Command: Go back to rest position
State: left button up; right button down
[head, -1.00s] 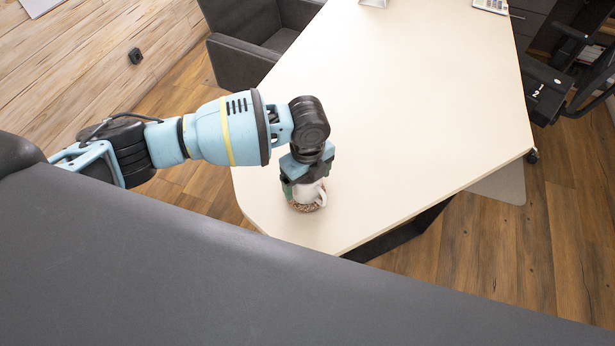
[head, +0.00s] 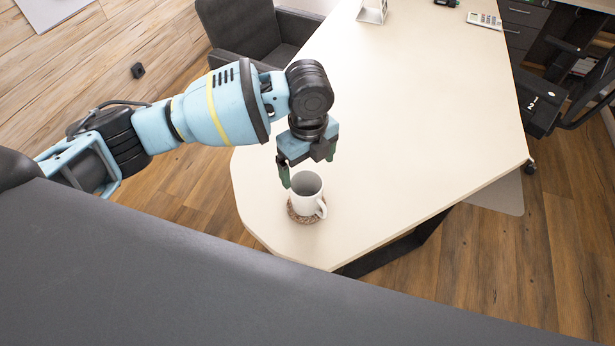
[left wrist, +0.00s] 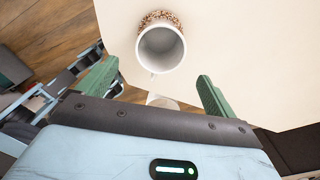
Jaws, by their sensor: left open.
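My left gripper (head: 308,168) is open and empty above and behind a white mug in the head view. Its two green fingers are spread wide in the left wrist view (left wrist: 155,92). The white mug (head: 308,192) stands upright on a round brown patterned coaster (head: 293,215) near the near left corner of the cream table (head: 420,120). The mug also shows in the left wrist view (left wrist: 161,48), seen from above, ahead of the fingers and apart from them. My right gripper is in neither view.
A dark grey armchair (head: 245,35) stands behind the table on the left. A calculator (head: 484,20) and a small clear-and-white stand (head: 372,11) are at the table's far end. A black office chair (head: 560,95) is at the right. The table's middle is clear.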

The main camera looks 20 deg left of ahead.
pick_arm(q)
jog(key=shift+r, duration=0.95)
jog(key=s+d+f+n+h, duration=0.2)
jog(key=s+d+f+n, duration=0.1)
jog(key=s+f+n, duration=0.4)
jog(key=s+d+f+n+h, duration=0.2)
jog(key=s+d+f+h, duration=0.15)
jog(key=s, duration=0.55)
jog(key=s+a+f+n+t+y, duration=0.1)
jog(key=s+a+f+n+y, duration=0.2)
jog(key=s+a+n, duration=0.5)
jog(key=s+a+f+n+y, duration=0.2)
jog(key=s+a+n, duration=0.4)
jog(key=s+a, duration=0.4)
jog(key=w+d+f+t+h, duration=0.1)
jog(key=w+d+f+t, duration=0.3)
jog(key=f, duration=0.5)
jog(key=shift+w+f+t, duration=0.25)
jog(key=shift+w+t, duration=0.75)
jog(key=shift+t, duration=0.9)
jog(key=shift+h, duration=0.25)
